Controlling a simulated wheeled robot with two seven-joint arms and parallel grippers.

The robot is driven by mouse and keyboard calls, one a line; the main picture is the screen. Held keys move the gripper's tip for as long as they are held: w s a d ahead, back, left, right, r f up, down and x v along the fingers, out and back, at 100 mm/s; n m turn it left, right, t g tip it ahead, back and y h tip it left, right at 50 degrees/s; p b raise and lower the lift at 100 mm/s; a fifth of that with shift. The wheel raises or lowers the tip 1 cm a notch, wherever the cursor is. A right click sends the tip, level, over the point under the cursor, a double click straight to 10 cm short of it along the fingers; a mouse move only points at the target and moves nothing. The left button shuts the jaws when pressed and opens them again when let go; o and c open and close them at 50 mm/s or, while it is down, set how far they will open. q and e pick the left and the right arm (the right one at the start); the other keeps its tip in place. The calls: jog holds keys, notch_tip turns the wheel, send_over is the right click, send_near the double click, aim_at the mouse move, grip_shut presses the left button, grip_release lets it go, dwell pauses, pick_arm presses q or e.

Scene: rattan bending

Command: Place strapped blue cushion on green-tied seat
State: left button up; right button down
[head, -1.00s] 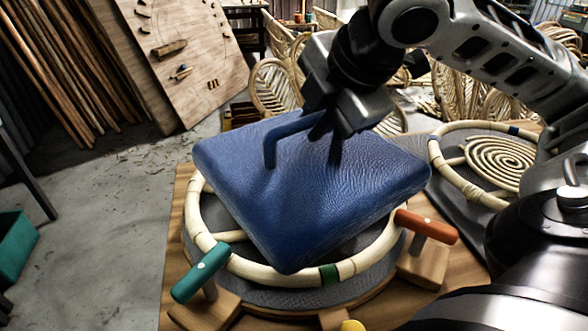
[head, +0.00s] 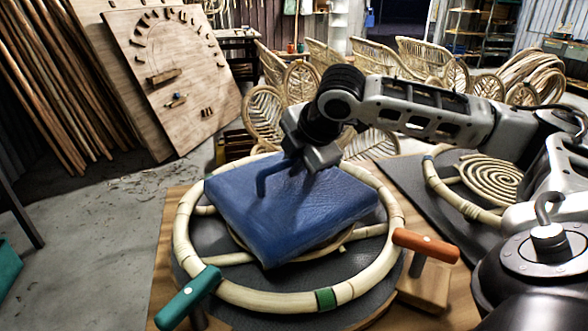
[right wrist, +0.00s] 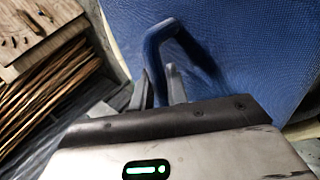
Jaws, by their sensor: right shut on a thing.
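The blue cushion (head: 310,215) lies roughly level within the outline of the pale rattan ring (head: 245,296), which has a green tie (head: 326,299) at its front. The cushion hides most of the ring's middle. I cannot tell whether its underside touches the seat. A blue strap (head: 264,180) stands up from the cushion's top. My right gripper (head: 290,165) is shut on this strap. The right wrist view shows the strap (right wrist: 183,45) at the fingertips (right wrist: 162,82) and the cushion (right wrist: 255,50) behind. My left gripper is not in view.
A teal-handled clamp (head: 188,298) stands front left of the ring and an orange-handled clamp (head: 426,246) at its right. A second rattan ring with a spiral (head: 487,178) lies to the right. Rattan chairs (head: 305,85) and a peg board (head: 165,75) stand behind.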

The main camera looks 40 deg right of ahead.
jog(key=shift+f, duration=0.45)
jog(key=shift+f, duration=0.1)
jog(key=c, duration=1.4)
grip_release()
jog(key=p+v, duration=0.2)
jog(key=v, duration=1)
